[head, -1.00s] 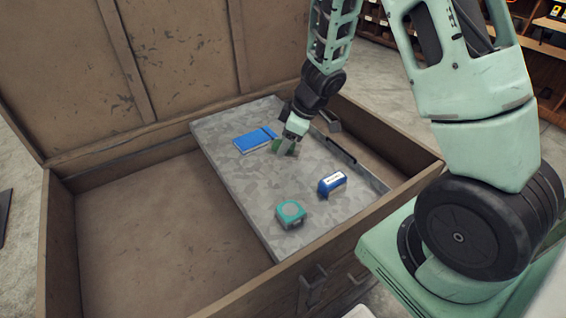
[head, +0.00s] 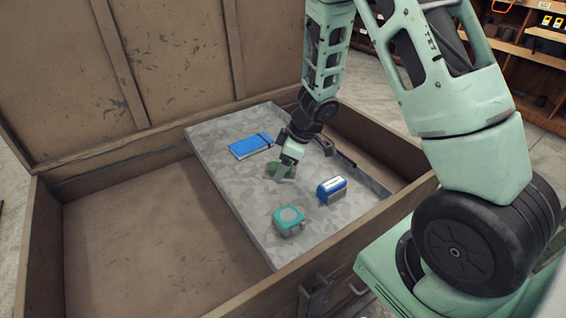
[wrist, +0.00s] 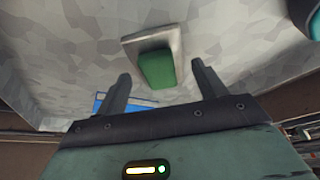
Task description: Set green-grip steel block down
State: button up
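The steel block with the green grip is on the grey panel, partly hidden by my gripper in the head view, where its green part (head: 271,168) shows at the left of the fingers. In the wrist view its flat steel plate (wrist: 150,41) faces the panel and the green grip (wrist: 157,70) points toward me. My gripper (head: 283,174) is low over the panel. In the wrist view my gripper's fingers (wrist: 160,72) are spread wide, with a gap on each side of the green grip. Contact between plate and panel looks likely but is not clear.
The grey panel (head: 235,185) covers part of a large open wooden chest (head: 48,240). A blue notebook (head: 250,146), a blue-and-grey block (head: 331,190) and a teal tape measure (head: 289,220) lie on it. A dark object (head: 325,145) is behind my gripper. The chest's left part is empty.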

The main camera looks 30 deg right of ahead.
jog(key=p+v, duration=0.6)
jog(key=v, duration=0.6)
jog(key=a+r+m+t+h, duration=0.2)
jog(key=a+r, duration=0.6)
jog(key=a, duration=0.4)
jog(key=s+a+r+g, duration=0.2)
jog(key=s+a, duration=0.3)
jog(key=s, duration=0.6)
jog(key=s+a+r+g, duration=0.1)
jog(key=s+a+g, duration=0.2)
jog(key=s+a, duration=0.3)
jog(key=s, duration=0.5)
jog(key=shift+s+a+r+n+h, duration=0.2)
jog(key=shift+s+r+n+h, duration=0.1)
jog(key=shift+s+r, duration=0.05)
notch_tip(320, 180, up, 4)
jog(key=p, duration=0.4)
jog(key=shift+r, duration=0.1)
